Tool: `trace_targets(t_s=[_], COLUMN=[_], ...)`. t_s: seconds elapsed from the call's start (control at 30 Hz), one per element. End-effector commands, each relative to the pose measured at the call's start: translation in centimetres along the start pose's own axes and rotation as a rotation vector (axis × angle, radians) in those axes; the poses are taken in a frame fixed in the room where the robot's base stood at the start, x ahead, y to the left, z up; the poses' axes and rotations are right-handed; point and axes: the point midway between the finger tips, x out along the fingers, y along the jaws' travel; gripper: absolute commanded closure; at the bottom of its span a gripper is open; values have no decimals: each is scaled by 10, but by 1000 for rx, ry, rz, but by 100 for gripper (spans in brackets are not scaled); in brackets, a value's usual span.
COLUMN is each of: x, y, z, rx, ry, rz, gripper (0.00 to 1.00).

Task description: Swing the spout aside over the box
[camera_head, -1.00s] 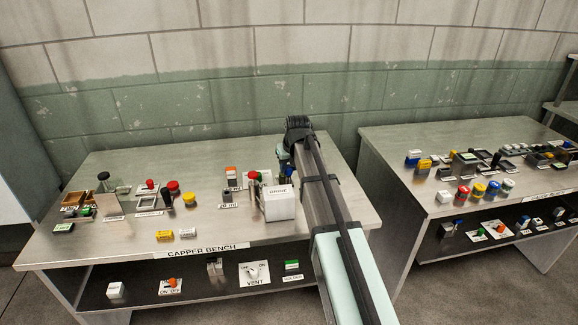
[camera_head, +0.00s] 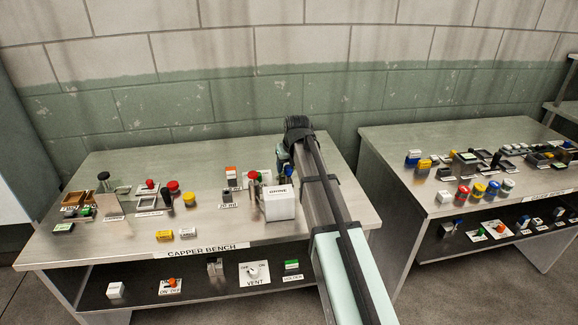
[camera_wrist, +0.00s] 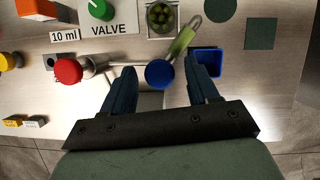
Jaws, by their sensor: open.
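In the wrist view a blue round knob (camera_wrist: 159,74) lies between the two fingers of my gripper (camera_wrist: 160,76). The gripper is open, with a gap showing beside the knob. A greenish tube with a metal end, seemingly the spout (camera_wrist: 183,42), runs from near the knob up and right. Its end lies between a jar of green balls (camera_wrist: 161,17) and a dark green square. A small open blue box (camera_wrist: 207,62) sits just right of the tube, partly behind the right finger.
A red knob (camera_wrist: 68,72) on a metal rod stands left of my fingers. A green valve knob (camera_wrist: 100,9) is beyond it. A white box labelled BRINE (camera_head: 281,204) stands beside my arm on the capper bench (camera_head: 115,246). The bench's front right is mostly clear.

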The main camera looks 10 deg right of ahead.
Motion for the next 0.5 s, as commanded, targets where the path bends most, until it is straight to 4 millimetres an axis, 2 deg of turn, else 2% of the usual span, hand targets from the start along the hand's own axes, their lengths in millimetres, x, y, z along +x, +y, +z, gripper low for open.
trace_targets(t_s=[0.23, 0.5], x=[-16, -60], y=[0, 0], z=[0, 0], rx=[0, 0], ry=[-3, -3], rz=[0, 0], gripper=[41, 41])
